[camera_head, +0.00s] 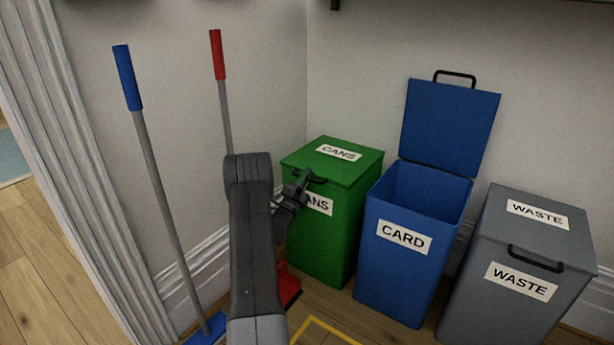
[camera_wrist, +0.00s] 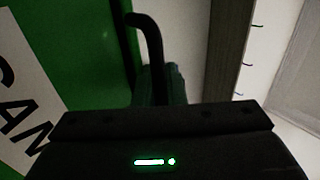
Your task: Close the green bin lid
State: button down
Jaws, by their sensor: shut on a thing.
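The green bin (camera_head: 331,238) labelled CANS stands in the corner, left of the blue bin. Its green lid (camera_head: 357,167) lies flat over the top and looks closed. My gripper (camera_head: 302,186) is at the front edge of the lid, at its dark handle (camera_head: 318,178), and is shut on it. In the wrist view, the black handle (camera_wrist: 152,35) curves down into my gripper (camera_wrist: 160,85) beside the green surface (camera_wrist: 75,50). The fingertips are dark there, and part of the handle is hidden.
A blue CARD bin (camera_head: 400,270) stands to the right with its lid (camera_head: 449,125) raised. A grey WASTE bin (camera_head: 520,270) with a closed lid is at far right. A blue-handled broom (camera_head: 158,180) and a red-handled tool (camera_head: 221,85) lean on the left wall.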

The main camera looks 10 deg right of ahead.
jog(key=shift+s+a+f, duration=0.1)
jog(key=shift+a+f, duration=0.15)
jog(key=shift+a, duration=0.05)
jog(key=c, duration=1.8)
grip_release()
jog(key=shift+c, duration=0.2)
jog(key=shift+o, duration=0.4)
jog(key=shift+s+a+r, duration=0.1)
jog(key=shift+r, duration=0.05)
jog(key=p+v, duration=0.3)
jog(key=v, duration=1)
jog(key=shift+s+a, duration=0.15)
jog(key=shift+s, duration=0.05)
